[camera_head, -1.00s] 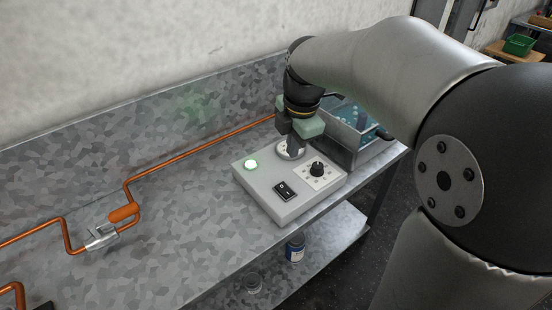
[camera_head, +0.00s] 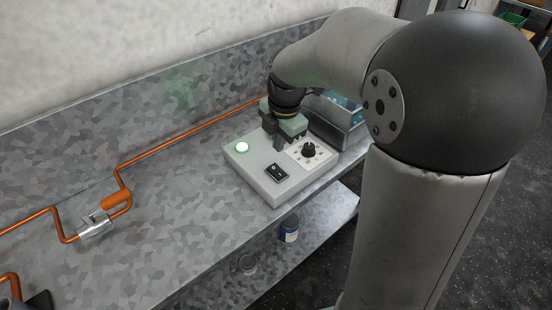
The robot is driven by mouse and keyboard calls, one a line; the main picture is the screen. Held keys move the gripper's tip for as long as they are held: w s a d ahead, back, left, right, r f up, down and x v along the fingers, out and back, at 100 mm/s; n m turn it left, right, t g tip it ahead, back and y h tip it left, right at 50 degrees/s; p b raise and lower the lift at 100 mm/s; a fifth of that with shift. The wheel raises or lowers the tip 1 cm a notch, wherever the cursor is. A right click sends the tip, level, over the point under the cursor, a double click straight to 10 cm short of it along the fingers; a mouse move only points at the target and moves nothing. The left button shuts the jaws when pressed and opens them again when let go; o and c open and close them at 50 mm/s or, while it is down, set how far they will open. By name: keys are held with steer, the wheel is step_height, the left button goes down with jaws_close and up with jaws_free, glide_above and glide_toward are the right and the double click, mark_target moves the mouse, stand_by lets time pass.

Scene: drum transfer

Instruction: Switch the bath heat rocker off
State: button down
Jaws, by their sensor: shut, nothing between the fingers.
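The control box (camera_head: 258,180) is light grey and sits on the bench near its front right edge. Its black rocker (camera_head: 277,173) is on the front part of the top face; its exact tilt is too small to tell. A round lamp (camera_head: 242,147) at the box's left glows green-white. A black knob (camera_head: 309,149) on a white dial plate is at the right. My gripper (camera_head: 279,147) points down over the back of the box, behind the rocker and left of the knob. Its fingers are shut and empty; I cannot tell whether the tips touch the box.
A bath tank (camera_head: 338,124) with blue liquid stands right of the box, partly behind my arm. An orange pipe (camera_head: 172,147) runs along the bench, with a clamp and orange handle (camera_head: 117,199) at left. A jar (camera_head: 289,230) stands on the lower shelf.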

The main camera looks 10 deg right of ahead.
mark_target(275, 167)
steer(key=f, duration=0.5)
steer(key=w+f, duration=0.1)
steer(key=f, duration=0.1)
steer(key=shift+a+f+p, duration=0.25)
steer(key=shift+p, duration=0.1)
steer(key=shift+d, duration=0.1)
